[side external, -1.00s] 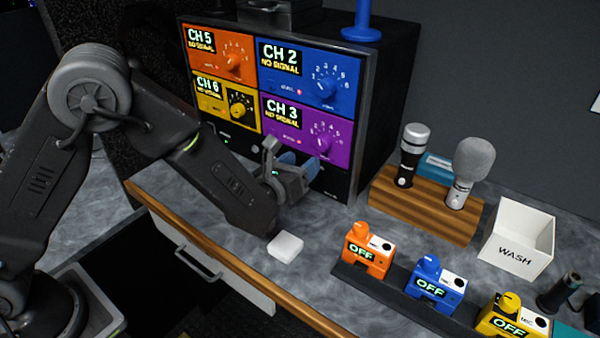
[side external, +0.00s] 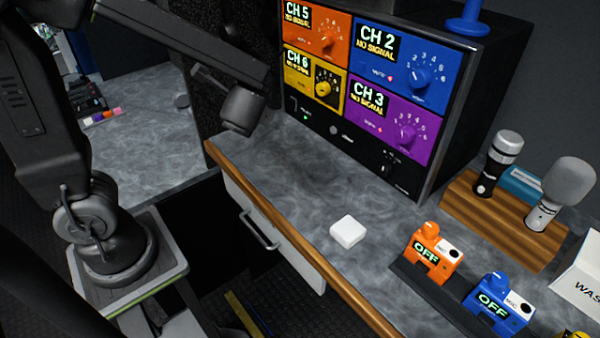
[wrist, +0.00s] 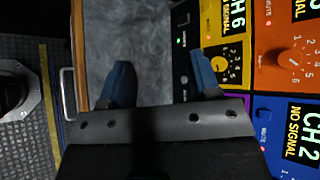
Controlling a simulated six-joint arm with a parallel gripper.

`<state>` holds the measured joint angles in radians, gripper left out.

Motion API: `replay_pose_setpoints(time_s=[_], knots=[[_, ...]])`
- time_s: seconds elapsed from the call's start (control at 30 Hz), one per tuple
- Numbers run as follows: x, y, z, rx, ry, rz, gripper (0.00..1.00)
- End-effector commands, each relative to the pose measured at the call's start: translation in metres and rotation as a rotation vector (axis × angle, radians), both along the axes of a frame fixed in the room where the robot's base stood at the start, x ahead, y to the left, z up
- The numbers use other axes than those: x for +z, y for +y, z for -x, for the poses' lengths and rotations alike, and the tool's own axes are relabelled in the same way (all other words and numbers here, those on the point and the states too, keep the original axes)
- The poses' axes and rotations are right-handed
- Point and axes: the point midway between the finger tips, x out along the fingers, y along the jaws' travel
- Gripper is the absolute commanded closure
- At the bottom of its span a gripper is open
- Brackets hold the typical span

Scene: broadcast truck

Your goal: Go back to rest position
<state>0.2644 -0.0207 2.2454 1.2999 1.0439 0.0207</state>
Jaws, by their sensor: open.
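My gripper (wrist: 160,80) is open in the wrist view. Its two blue fingers are wide apart with nothing between them, above the grey counter. In the side view the end of my arm is at the upper left, left of the monitor panel (side external: 345,133), and I cannot make out the fingers there. The panel has orange, blue, yellow and purple channel sections, each with a knob. In the wrist view the panel (wrist: 250,50) lies along the right, and the right finger overlaps its yellow section in the picture; I cannot tell the gap.
A white block (side external: 347,231) lies on the counter (side external: 300,190) near its wooden edge. An orange OFF switch box (side external: 431,258) and a blue one (side external: 497,303) stand at the front right. A wooden stand (side external: 505,222) holds two microphones.

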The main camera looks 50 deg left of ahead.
Motion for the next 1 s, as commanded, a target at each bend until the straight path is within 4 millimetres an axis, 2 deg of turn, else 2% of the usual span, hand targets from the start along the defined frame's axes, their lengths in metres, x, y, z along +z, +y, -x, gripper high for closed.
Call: replay_pose_setpoints(time_s=[0.03, 0.1, 0.2, 0.4, 0.5, 0.63, 0.77, 1.0], knots=[[0.004, 0.002, 0.019, 0.080, -0.030, 0.105, 0.43], [0.004, -0.002, 0.043, 0.189, -0.064, 0.259, 0.43], [0.006, -0.016, 0.072, 0.331, -0.123, 0.487, 0.43], [0.020, -0.056, 0.111, 0.552, -0.258, 0.935, 0.43], [0.030, -0.073, 0.120, 0.619, -0.315, 1.112, 0.43], [0.041, -0.087, 0.126, 0.666, -0.361, 1.263, 0.43], [0.045, -0.093, 0.129, 0.684, -0.375, 1.320, 0.43], [0.045, -0.093, 0.129, 0.684, -0.375, 1.320, 0.43]])
